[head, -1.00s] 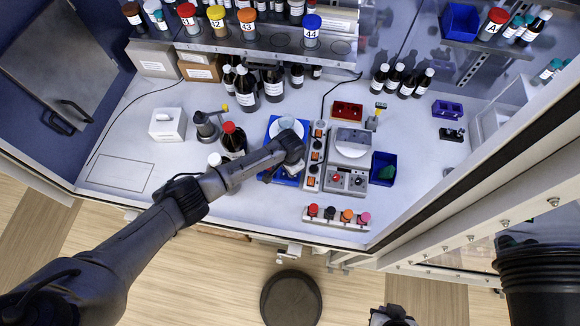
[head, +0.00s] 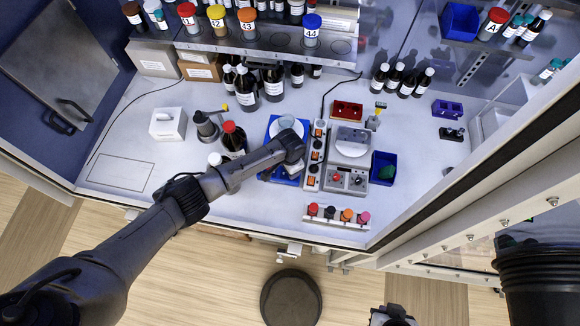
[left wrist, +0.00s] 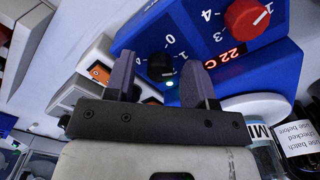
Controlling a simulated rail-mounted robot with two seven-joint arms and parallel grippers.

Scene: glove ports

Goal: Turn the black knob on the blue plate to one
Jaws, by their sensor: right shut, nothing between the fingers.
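The blue plate (head: 272,131) stands on the bench, with a round white top, partly covered by my left wrist. In the left wrist view its blue front (left wrist: 205,38) shows the black knob (left wrist: 160,66), a red knob (left wrist: 247,17), white scale numbers and a red display. My left gripper (left wrist: 159,62) is open, one finger on each side of the black knob, with gaps visible. I cannot make out the black knob's pointer or whether the fingers touch it. My right gripper (head: 393,316) is shut and empty, low in the head view, away from the bench.
A white power strip (head: 313,165) with orange switches stands right beside the blue plate. A grey device (head: 348,178) is farther right, then a blue bin (head: 383,167). Bottles (head: 233,138) stand left of the plate.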

